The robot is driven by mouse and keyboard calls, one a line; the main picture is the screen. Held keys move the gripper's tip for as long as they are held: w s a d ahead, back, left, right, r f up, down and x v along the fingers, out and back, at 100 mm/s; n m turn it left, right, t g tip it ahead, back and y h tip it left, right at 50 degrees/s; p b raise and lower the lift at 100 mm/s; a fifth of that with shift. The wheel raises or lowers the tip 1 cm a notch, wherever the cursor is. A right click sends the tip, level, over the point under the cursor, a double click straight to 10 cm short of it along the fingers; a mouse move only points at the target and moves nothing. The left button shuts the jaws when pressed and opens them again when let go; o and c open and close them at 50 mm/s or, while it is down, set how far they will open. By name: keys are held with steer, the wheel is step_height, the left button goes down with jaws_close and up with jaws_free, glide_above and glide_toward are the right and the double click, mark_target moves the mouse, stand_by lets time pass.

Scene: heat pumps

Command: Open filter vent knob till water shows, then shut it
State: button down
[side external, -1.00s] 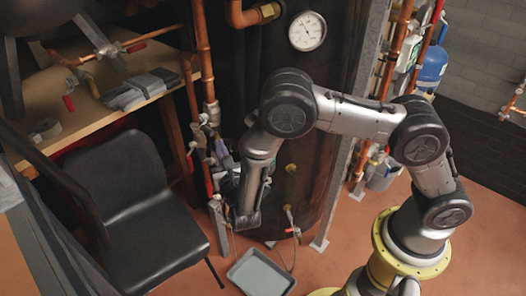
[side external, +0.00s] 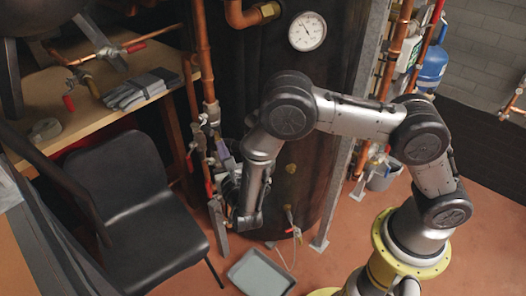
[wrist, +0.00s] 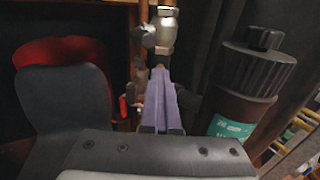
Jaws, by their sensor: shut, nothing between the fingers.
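My gripper (wrist: 161,72) shows in the wrist view as two purple fingers closed together with nothing between them. Their tips point at a silver fitting (wrist: 163,30) on a copper pipe. I cannot tell whether they touch it. In the side view my gripper (side external: 227,158) is low beside the vertical copper pipework (side external: 206,115), partly hidden by my own arm. The filter and its vent knob cannot be picked out surely; no water is visible there.
A brown container with a black ribbed cap (wrist: 258,65) stands close right of the fingers. A black chair (side external: 125,185) is at left. A grey tray (side external: 261,273) lies on the floor beside the dark tank (side external: 310,90). The workbench (side external: 75,122) is behind the chair.

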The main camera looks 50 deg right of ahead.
steer(key=shift+s+d+f, duration=0.25)
steer(key=shift+d+f, duration=0.1)
steer(key=shift+d, duration=0.05)
steer(key=shift+r, duration=0.1)
steer(key=r+v, duration=0.1)
steer(key=v, duration=0.5)
stand_by(0.6)
